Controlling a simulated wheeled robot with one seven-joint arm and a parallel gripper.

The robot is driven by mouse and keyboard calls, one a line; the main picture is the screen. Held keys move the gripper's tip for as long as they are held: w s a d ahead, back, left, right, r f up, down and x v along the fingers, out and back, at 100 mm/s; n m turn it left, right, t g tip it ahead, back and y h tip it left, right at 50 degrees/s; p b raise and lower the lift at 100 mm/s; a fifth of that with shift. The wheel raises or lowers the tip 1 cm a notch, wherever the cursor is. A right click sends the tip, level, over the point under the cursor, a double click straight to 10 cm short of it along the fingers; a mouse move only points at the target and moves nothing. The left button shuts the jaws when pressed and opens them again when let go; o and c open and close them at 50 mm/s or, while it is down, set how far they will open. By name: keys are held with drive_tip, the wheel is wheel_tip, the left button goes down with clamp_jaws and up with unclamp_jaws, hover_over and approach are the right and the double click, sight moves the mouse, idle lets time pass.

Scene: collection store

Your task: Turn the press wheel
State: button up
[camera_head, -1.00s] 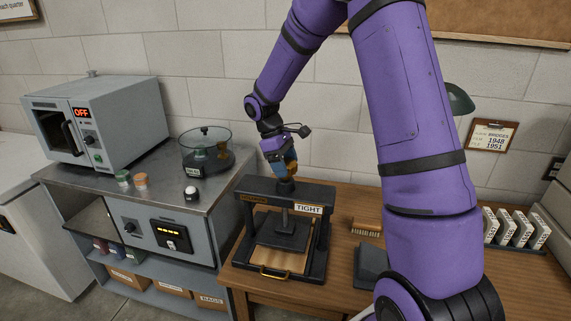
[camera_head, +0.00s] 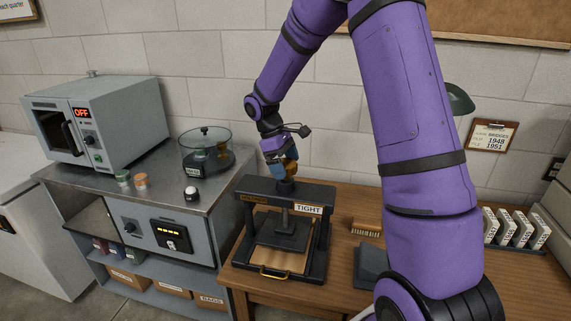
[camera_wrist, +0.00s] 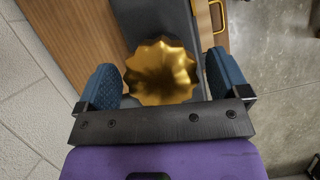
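The press (camera_head: 319,250) is a dark frame on the wooden table, with a "TIGHT" label at the right of its top bar. Its wheel (camera_wrist: 162,74) is golden and lobed; in the head view it shows as a small orange-brown patch (camera_head: 291,169), partly hidden by my gripper. My gripper (camera_wrist: 163,75) points down over the wheel, with one blue finger on each side of it. The fingers are very close to its rim; I cannot tell whether both touch it. The pressing plate (camera_head: 284,234) hangs below on the screw.
A steel bench at left carries an oven (camera_head: 95,118) marked OFF, a clear lidded vessel (camera_head: 207,152) and small jars. On the table, a brush (camera_head: 366,228), a dark block (camera_head: 372,264) and a rack (camera_head: 515,230) stand right of the press.

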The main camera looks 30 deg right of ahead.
drive_tip(key=v, duration=1)
drive_tip(key=shift+r, duration=0.4)
